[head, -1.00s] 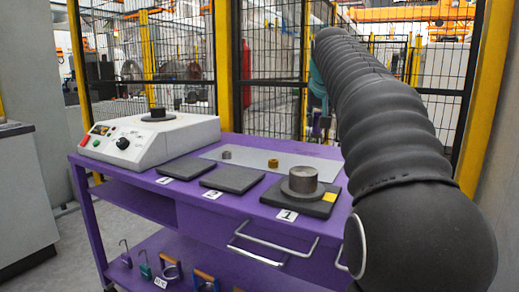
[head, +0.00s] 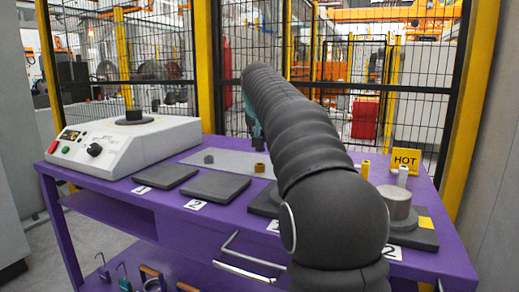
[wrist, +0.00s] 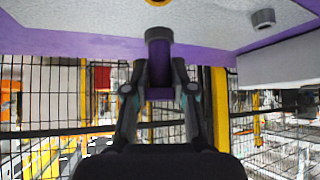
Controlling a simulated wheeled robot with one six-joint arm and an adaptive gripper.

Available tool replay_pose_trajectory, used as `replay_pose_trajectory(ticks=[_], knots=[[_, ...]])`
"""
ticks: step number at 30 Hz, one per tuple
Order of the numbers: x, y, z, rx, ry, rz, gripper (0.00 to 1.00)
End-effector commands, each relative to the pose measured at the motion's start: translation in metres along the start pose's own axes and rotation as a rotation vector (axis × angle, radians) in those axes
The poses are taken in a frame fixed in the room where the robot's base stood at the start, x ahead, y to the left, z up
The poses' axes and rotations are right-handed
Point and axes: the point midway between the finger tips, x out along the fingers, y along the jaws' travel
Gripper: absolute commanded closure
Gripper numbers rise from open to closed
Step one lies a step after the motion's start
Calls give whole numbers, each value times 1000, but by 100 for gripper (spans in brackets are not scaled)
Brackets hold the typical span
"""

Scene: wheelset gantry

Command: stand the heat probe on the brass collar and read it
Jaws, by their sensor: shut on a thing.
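The brass collar (head: 260,168) is a small brass-coloured ring on the grey mat, left of my arm in the head view; a brass ring also shows, cut by the top edge, in the wrist view (wrist: 158,2). My gripper (wrist: 160,88) is shut on a dark grey round-ended piece, which I take to be the heat probe (wrist: 159,36). The probe is in front of the cart's purple edge in the wrist view, apart from the brass ring in the picture. In the head view my arm hides the probe and most of my gripper.
A grey collar (head: 208,158) sits left of the brass one. A white heater (head: 130,140) stands at the cart's left. Dark pads (head: 217,186) lie in front. A steel ring (head: 400,203), yellow piece (head: 365,170) and HOT sign (head: 405,160) are at right. Mesh fence stands behind.

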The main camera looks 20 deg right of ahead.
Motion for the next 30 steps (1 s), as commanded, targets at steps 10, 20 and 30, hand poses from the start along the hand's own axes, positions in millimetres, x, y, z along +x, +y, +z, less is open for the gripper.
replay_pose_trajectory(ticks=[10, 20, 30], knots=[[28, -1, 26, 1, 0, 0, 100], [30, -1, 27, 1, 2, 0, 100], [31, -1, 29, 1, 1, 0, 50]])
